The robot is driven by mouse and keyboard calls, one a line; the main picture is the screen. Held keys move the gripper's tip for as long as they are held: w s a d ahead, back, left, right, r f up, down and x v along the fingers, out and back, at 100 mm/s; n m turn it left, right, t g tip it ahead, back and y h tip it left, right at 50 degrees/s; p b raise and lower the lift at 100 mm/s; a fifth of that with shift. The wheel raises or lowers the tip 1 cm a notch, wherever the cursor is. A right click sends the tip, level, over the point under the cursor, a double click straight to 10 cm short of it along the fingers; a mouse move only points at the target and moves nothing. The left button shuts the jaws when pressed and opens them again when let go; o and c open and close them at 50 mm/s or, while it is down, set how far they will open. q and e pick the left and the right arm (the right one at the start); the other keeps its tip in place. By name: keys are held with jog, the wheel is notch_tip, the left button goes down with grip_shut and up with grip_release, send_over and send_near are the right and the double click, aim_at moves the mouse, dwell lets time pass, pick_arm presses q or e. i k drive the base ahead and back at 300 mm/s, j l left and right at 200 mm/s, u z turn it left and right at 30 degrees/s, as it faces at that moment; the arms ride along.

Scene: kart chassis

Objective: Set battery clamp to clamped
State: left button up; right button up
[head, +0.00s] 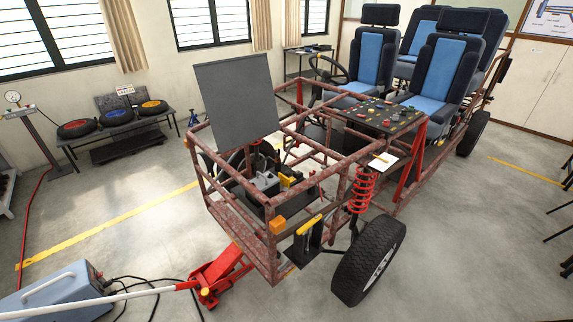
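The kart chassis (240,225) is a rusty red tube frame in the middle of the head view. Inside its front bay sits a grey box that looks like the battery (265,183). A small yellow part (288,179) is just right of the box and may be the battery clamp. It is too small to tell whether it is clamped or open. Neither of my grippers shows in the view.
A dark upright panel (236,98) stands over the bay's back left. A red floor jack (218,274) and a blue-grey machine (55,292) with cables are at the front left. The front wheel (368,262) sticks out on the right. Floor right of it is clear.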

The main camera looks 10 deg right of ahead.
aim_at(285, 181)
jog(key=i+j, duration=0.3)
jog(key=i, duration=0.2)
jog(key=i+j+u, duration=0.15)
jog(key=i+j, duration=0.15)
jog(key=i, duration=0.2)
jog(key=i+j, duration=0.25)
jog(key=i, duration=0.25)
